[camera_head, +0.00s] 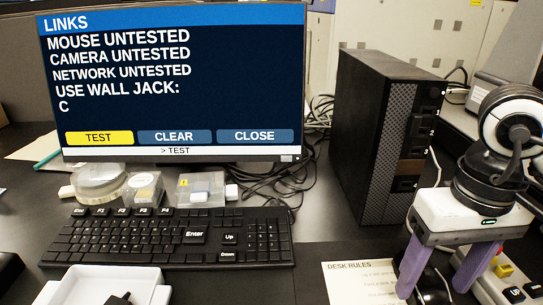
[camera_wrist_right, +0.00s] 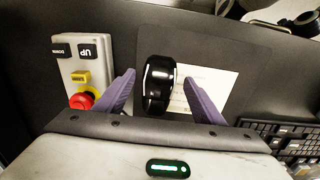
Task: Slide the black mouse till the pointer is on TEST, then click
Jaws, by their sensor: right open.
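The black mouse (camera_wrist_right: 158,82) sits between the two purple fingers of my open right gripper (camera_wrist_right: 162,90) in the wrist view. A gap shows on each side of it. In the head view the right gripper (camera_head: 443,270) points down at the lower right, and the mouse (camera_head: 434,290) is partly hidden between its fingers. The monitor (camera_head: 180,80) shows a LINKS page with MOUSE, CAMERA and NETWORK UNTESTED. Its TEST button (camera_head: 99,138) is yellow; CLEAR (camera_head: 174,137) and CLOSE (camera_head: 255,136) are blue. The bottom line reads "> TEST". I see no separate arrow pointer. My left gripper is not in view.
The DESK RULES sheet (camera_head: 362,283) lies left of the right gripper. A control box (camera_wrist_right: 80,62) with UP and DOWN keys and a red button (camera_wrist_right: 82,100) stands beside the gripper. The keyboard (camera_head: 170,237), black computer tower (camera_head: 372,140) and white tray (camera_head: 150,275) are nearby.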

